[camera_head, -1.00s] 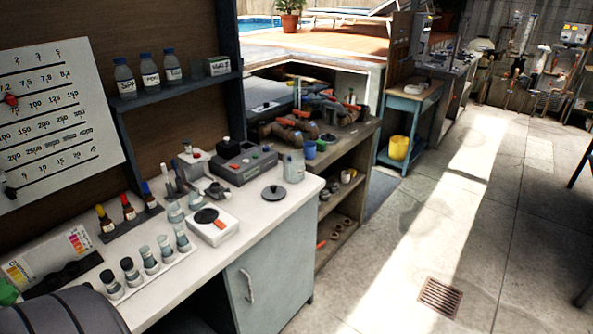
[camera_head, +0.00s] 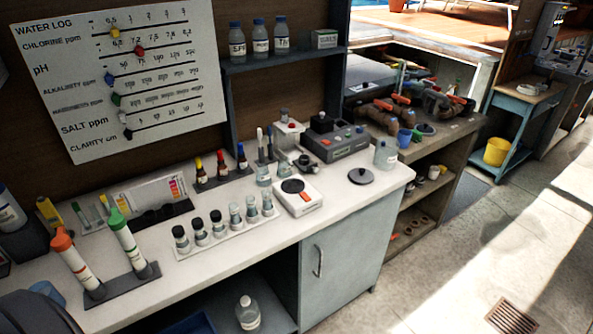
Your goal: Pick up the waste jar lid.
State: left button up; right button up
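The waste jar lid (camera_head: 361,176) is a dark round disc with a small knob on top. It lies flat on the white worktop (camera_head: 335,205) near its right end. A clear, pale jar (camera_head: 386,153) stands just behind and to the right of it, apparently the waste jar. Nothing covers the lid. Neither of my grippers shows in the view.
Left of the lid is a white device with a dark round plate (camera_head: 298,196). Behind stands a grey instrument (camera_head: 334,140). A row of small vials (camera_head: 219,222) and two capped tubes (camera_head: 127,240) stand further left. The worktop in front of the lid is clear.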

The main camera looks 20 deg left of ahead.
aim_at(358, 175)
jog(key=u, duration=0.55)
jog(key=i+l+u, duration=0.2)
jog(key=l+u, duration=0.2)
jog(key=l, duration=0.5)
jog(key=l+u, duration=0.4)
jog(key=l, duration=0.5)
